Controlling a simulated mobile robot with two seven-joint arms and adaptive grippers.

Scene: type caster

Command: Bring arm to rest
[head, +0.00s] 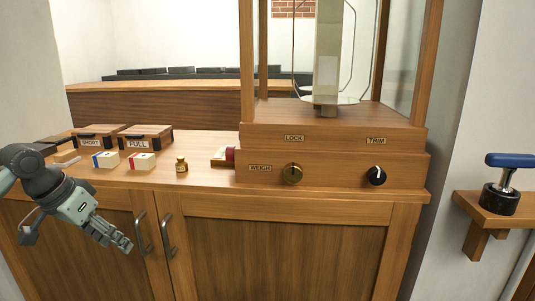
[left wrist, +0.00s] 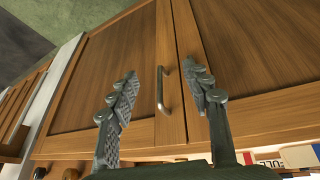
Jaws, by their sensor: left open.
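My left gripper (head: 121,242) is at the lower left of the head view, in front of the wooden cabinet (head: 285,255) and below the counter's front edge. Its grey fingers point down and to the right, close to a cabinet door handle (head: 141,234). In the left wrist view the gripper (left wrist: 163,88) has its two fingers spread apart with nothing between them. A metal handle (left wrist: 160,92) shows in the gap, beyond the fingers. I cannot tell whether a finger touches the cabinet. My right gripper is in neither view.
On the counter (head: 205,179) stand boxes marked SHORT (head: 91,143) and FULL (head: 138,144), two small white boxes, a brown bottle (head: 181,164) and a glass-sided case (head: 330,140) with LOCK, WEIGH and TRIM labels. A blue-handled tool (head: 502,185) stands on a right wall shelf.

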